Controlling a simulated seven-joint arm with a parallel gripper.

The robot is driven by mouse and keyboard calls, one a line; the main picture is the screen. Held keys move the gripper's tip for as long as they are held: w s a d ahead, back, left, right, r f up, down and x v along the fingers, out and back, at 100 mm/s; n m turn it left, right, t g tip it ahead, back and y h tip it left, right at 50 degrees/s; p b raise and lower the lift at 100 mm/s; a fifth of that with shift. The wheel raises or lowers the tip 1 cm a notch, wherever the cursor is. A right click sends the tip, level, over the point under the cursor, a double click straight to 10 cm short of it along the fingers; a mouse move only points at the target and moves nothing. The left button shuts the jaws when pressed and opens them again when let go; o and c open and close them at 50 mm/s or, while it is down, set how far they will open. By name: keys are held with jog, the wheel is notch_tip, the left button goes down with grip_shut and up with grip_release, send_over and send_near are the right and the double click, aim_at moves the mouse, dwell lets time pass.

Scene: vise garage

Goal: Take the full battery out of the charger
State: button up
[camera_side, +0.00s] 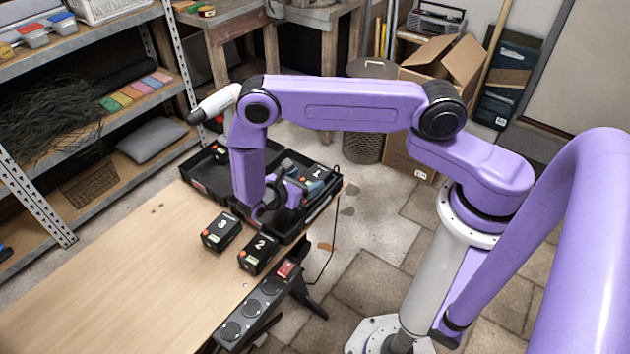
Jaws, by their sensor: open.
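Two black blocks numbered 3 (222,231) and 2 (258,252) sit side by side on the near part of the bench, each with small orange and pale green marks on its front. I cannot tell whether they are batteries or chargers, or which one is full. Another black block numbered 1 (318,170) is at the right of an open black case (196,178) behind them. My gripper (277,207) points down over the front of the case, behind blocks 3 and 2. It is open; its fingertips are partly hidden by my purple wrist. I see nothing held.
A power strip (250,308) with a red switch (287,268) runs along the bench's right edge, and a black cable (330,245) hangs there. The wooden bench top (130,280) is clear at left. Metal shelves (60,150) stand at left; a cardboard box (445,70) is behind.

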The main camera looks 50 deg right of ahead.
aim_at(316, 175)
jog(key=shift+x, duration=2.35)
jog(key=shift+w+f, duration=0.1)
jog(key=shift+w, duration=0.05)
jog(key=c, duration=1.1)
